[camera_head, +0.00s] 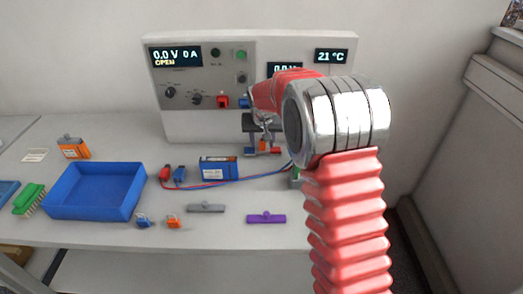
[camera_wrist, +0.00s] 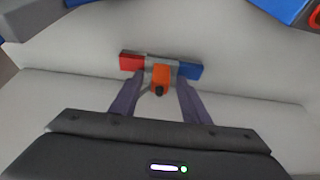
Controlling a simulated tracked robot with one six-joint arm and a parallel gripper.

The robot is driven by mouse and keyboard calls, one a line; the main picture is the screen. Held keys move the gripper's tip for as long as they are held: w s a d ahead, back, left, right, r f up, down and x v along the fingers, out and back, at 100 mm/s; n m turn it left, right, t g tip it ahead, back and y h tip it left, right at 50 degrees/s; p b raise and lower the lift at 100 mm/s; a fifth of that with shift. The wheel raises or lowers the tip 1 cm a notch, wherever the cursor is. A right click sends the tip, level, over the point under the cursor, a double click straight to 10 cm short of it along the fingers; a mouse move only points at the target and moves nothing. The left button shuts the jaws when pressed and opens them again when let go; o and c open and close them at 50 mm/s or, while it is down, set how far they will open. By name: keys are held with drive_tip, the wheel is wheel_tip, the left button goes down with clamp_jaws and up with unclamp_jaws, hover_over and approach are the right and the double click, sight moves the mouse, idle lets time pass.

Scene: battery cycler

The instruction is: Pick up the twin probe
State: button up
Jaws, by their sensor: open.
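The twin probe, as I take it, is a small bar with a red end, a grey middle and a blue end, and an orange block with a dark round tip at its centre. In the wrist view the twin probe (camera_wrist: 188,71) lies ahead of my gripper (camera_wrist: 161,82), with the orange block between the two fingers. The fingers are open, with small gaps showing beside the block. In the head view my gripper (camera_head: 263,143) points down over the twin probe (camera_head: 262,149), which is partly hidden by the fingers and arm.
The cycler panel (camera_head: 215,100) stands close behind. A blue battery (camera_head: 218,168) with red and blue leads lies left of my gripper. A grey clip (camera_head: 206,208) and a purple clip (camera_head: 266,218) lie in front. A blue tray (camera_head: 92,210) and green brush (camera_head: 29,198) are further left.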

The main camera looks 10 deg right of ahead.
drive_tip(key=shift+c, duration=0.5)
clamp_jaws()
idle(0.3)
